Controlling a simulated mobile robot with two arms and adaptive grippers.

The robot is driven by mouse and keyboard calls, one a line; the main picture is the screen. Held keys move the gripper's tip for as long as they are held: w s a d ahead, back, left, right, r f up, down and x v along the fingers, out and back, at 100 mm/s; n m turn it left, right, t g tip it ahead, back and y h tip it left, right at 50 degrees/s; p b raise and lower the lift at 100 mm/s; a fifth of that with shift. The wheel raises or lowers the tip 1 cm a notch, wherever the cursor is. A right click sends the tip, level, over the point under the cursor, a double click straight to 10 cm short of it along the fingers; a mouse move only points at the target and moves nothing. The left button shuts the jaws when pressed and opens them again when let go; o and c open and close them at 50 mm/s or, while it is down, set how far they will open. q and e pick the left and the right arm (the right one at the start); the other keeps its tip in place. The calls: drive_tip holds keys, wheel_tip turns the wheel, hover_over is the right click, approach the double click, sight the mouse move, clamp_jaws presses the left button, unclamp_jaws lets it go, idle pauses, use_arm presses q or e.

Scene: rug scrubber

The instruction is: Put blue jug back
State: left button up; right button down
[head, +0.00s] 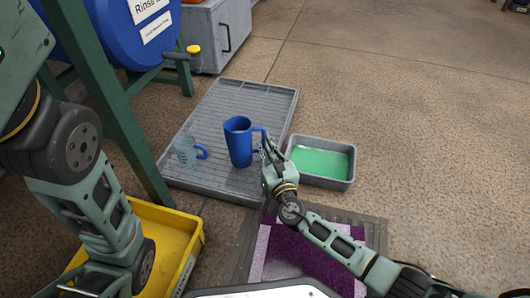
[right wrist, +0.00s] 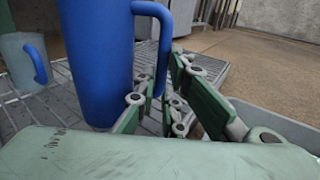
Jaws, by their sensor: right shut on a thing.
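The blue jug (head: 238,143) is upright over the grey slatted tray (head: 270,98), toward its near end. I cannot tell if its base touches the slats. My right gripper (head: 268,150) is at the jug's right side, shut on its handle. In the right wrist view the jug (right wrist: 98,60) fills the left half, and the fingers (right wrist: 168,78) are at its handle, which they partly hide. My left arm comes in at the left, but its fingers do not show.
A clear jug with a blue handle (head: 186,152) stands left of the blue jug. A grey basin of green liquid (head: 320,162) is at the right. A yellow bin (head: 180,222), purple rug (head: 300,255) and blue barrel (head: 105,30) are nearby. Floor at the right is clear.

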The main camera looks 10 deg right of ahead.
drive_tip(key=shift+r, duration=0.2)
drive_tip(key=c, duration=2.3)
unclamp_jaws()
drive_tip(key=shift+f, duration=0.25)
drive_tip(key=o, duration=0.5)
drive_tip(key=shift+c, duration=0.2)
drive_tip(key=shift+r, duration=0.2)
drive_tip(key=s+d+p, duration=0.2)
drive_tip(key=s+p, duration=0.3)
drive_tip(key=s, duration=0.6)
drive_tip(key=shift+s+d, duration=0.2)
drive_tip(key=shift+s, duration=0.2)
